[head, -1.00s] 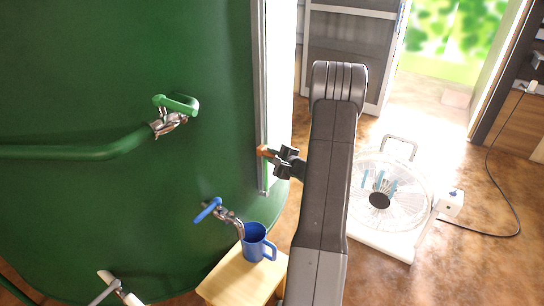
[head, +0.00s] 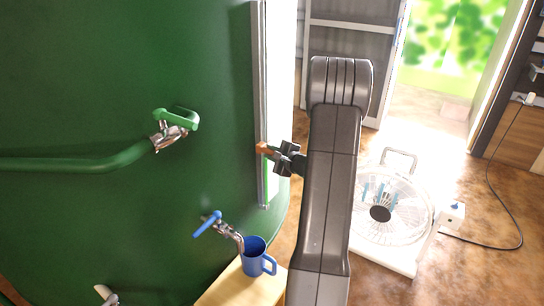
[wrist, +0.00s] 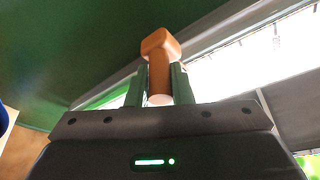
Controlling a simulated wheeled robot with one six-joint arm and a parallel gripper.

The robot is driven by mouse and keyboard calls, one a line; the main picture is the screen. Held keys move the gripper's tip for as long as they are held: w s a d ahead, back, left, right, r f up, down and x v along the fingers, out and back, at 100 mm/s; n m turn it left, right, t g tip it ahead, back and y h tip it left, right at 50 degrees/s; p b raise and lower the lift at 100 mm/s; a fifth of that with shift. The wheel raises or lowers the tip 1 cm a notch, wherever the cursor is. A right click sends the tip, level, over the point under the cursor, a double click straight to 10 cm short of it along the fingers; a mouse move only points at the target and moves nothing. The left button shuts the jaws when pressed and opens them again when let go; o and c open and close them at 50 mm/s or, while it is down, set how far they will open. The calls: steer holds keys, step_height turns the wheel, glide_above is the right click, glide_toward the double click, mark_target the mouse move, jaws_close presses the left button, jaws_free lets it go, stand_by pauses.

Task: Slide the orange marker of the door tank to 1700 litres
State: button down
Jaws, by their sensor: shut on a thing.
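The large green tank (head: 120,80) fills the left of the head view. A grey gauge rail (head: 259,90) with a bright strip runs upright on its right side. The orange marker (head: 264,148) sits on this rail, towards its lower end. My gripper (head: 277,154) is shut on the marker. In the wrist view the orange marker (wrist: 160,50) stands between the two fingers of my gripper (wrist: 159,88). The scale numbers cannot be read in either view.
A blue-handled tap (head: 222,226) is low on the tank, above a blue mug (head: 254,258) on a wooden stool (head: 240,288). A green-handled tap (head: 175,125) and hose are on the tank's left. A white fan (head: 385,215) stands on the floor at right.

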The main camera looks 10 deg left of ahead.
steer(key=c, duration=1.3)
jaws_free()
steer(key=b+v, duration=0.1)
steer(key=v, duration=1.2)
steer(key=shift+s+d, duration=0.25)
steer(key=shift+d, duration=0.05)
steer(key=shift+a+r, duration=0.1)
steer(key=shift+r, duration=0.05)
steer(key=p+x, duration=0.1)
steer(key=x, duration=1.3)
steer(key=shift+f, duration=0.4)
steer(key=shift+s, duration=0.1)
